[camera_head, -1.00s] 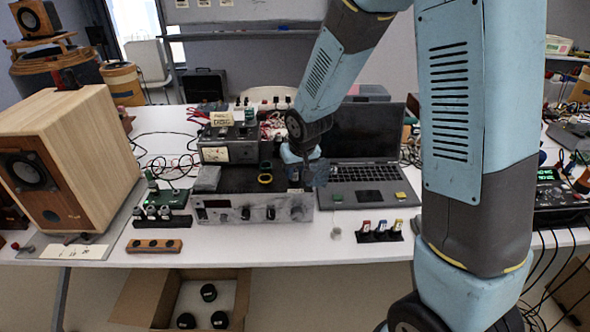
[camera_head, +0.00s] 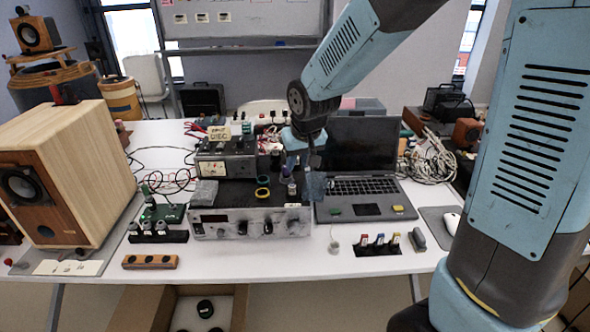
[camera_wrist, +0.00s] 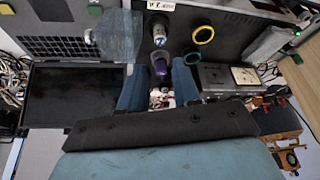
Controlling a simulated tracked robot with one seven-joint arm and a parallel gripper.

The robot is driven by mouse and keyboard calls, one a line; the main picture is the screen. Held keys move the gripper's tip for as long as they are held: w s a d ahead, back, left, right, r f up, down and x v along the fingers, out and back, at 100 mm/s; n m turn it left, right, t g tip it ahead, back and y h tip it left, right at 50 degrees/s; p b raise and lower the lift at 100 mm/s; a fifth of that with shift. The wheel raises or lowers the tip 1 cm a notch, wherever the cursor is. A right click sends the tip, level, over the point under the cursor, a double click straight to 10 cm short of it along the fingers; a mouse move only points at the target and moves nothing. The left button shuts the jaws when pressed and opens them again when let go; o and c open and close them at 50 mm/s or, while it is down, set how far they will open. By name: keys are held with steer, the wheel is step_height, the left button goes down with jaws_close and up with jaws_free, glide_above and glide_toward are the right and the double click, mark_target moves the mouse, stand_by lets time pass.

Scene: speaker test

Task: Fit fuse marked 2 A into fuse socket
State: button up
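Three small parts with red, blue and yellow tops (camera_head: 379,240) stand in a dark holder at the table's front edge, right of the amplifier. Their markings are too small to read, so I cannot tell which is 2 A. A silver amplifier (camera_head: 250,222) with a dark top stands mid-table. I cannot pick out the fuse socket. My gripper (camera_wrist: 159,85) points down above the amplifier's right side, with its two blue fingers apart. A purple-topped cylinder (camera_wrist: 160,66) shows between the fingers, apparently below them. A silver cylinder (camera_wrist: 160,33) stands beside it.
An open laptop (camera_head: 362,178) is right of the amplifier. A translucent bluish piece (camera_head: 314,187) is close to my gripper. Yellow and dark rings (camera_head: 262,193) lie on the amplifier. A wooden speaker (camera_head: 75,175) stands left. A three-hole wooden block (camera_head: 150,262) lies in front.

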steer(key=shift+v, duration=1)
steer(key=s+d+r+m, duration=0.1)
steer(key=s+d+r, duration=0.5)
steer(key=s+d, duration=0.2)
steer(key=s+d+r+m+t+h, duration=0.1)
steer(key=s+d+r, duration=0.5)
steer(key=s, duration=0.6)
steer(key=d+m, duration=0.1)
steer(key=d, duration=0.1)
steer(key=shift+s+d+r, duration=0.25)
steer(key=shift+d+r, duration=0.15)
